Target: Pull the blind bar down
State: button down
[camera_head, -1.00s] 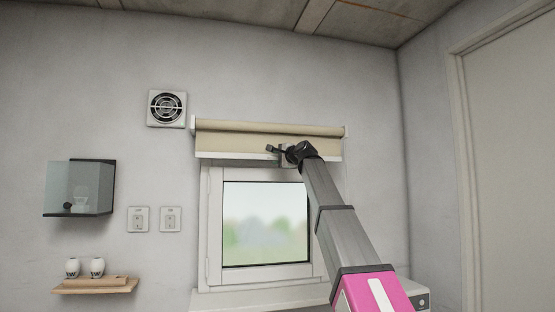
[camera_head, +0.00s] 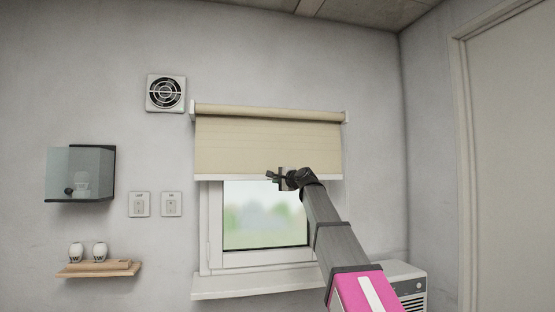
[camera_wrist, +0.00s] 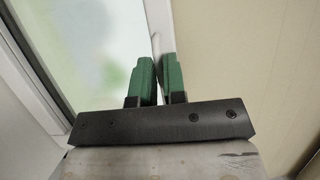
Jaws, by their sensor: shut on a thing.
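The beige roller blind (camera_head: 265,143) hangs partly lowered over the upper part of the window. Its white blind bar (camera_head: 228,177) runs along the lower edge and lies across the window in the head view. My gripper (camera_head: 272,177) is at the bar, right of its middle. In the wrist view the two green fingers of my gripper (camera_wrist: 160,78) are shut on the white bar (camera_wrist: 158,50), which passes between them. The beige cloth (camera_wrist: 222,50) shows to the right of the fingers. The bar's part behind the gripper is hidden.
The window (camera_head: 262,215) is below the blind, with a white sill (camera_head: 250,286). A wall vent (camera_head: 166,93), two switches (camera_head: 155,204), a glass cabinet (camera_head: 82,174) and a small shelf (camera_head: 98,269) are to the left. A white appliance (camera_head: 405,275) stands at lower right.

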notch_tip(320, 180, down, 36)
jog(key=shift+r, duration=0.2)
jog(key=c, duration=1.2)
grip_release()
jog(key=v, duration=1)
jog(key=shift+s+d, duration=0.25)
jog(key=shift+d, duration=0.05)
